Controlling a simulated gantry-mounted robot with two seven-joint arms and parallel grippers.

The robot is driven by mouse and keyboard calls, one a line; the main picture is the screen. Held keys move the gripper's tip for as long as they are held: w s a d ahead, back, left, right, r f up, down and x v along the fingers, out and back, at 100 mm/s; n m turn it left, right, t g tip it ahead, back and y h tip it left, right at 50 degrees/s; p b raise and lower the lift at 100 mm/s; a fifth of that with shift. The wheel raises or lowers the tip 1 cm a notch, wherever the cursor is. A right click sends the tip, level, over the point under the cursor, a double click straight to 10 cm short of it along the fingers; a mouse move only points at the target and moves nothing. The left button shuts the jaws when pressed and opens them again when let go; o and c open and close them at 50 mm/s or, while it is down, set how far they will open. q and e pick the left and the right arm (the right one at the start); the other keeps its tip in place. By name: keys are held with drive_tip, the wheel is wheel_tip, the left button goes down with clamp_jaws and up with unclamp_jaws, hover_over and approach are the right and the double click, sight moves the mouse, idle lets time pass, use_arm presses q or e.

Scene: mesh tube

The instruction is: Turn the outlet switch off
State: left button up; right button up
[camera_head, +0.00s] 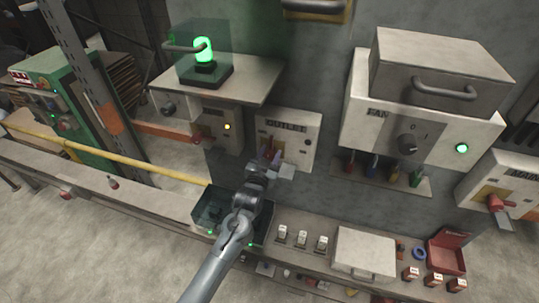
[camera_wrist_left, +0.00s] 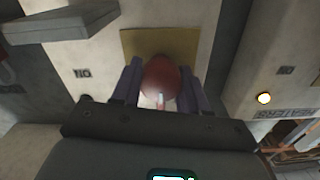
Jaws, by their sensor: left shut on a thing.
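The outlet switch box (camera_head: 303,125) is a pale panel on the grey wall in the middle of the head view, its label partly legible. My left gripper (camera_head: 273,157) is at the front of this box and covers the switch handle there. In the left wrist view the red, rounded switch handle (camera_wrist_left: 160,76) stands in front of a yellow plate (camera_wrist_left: 190,40). The left gripper (camera_wrist_left: 160,88) has one purple finger on each side of the handle and is shut on it. An "ON" mark (camera_wrist_left: 82,73) shows upside down beside it. My right gripper is not in view.
A lit green beacon (camera_head: 204,52) stands on a shelf above left. A fan box (camera_head: 425,125) with a dark knob is to the right. A red-handled switch (camera_head: 497,204) is at far right. A ledge below holds a white case (camera_head: 365,252) and small switches (camera_head: 302,240).

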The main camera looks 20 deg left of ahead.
use_arm(q)
drive_tip(key=o, duration=0.7)
drive_tip(key=shift+r, duration=0.25)
drive_tip(key=o, duration=0.3)
drive_tip(key=shift+f, duration=0.1)
drive_tip(key=shift+s+d+b, duration=0.15)
drive_tip(key=shift+s+b, duration=0.3)
drive_tip(key=shift+s, duration=2.25)
drive_tip(key=shift+s+d+b, duration=0.15)
drive_tip(key=shift+s+b, duration=0.3)
drive_tip(key=shift+s, duration=2.25)
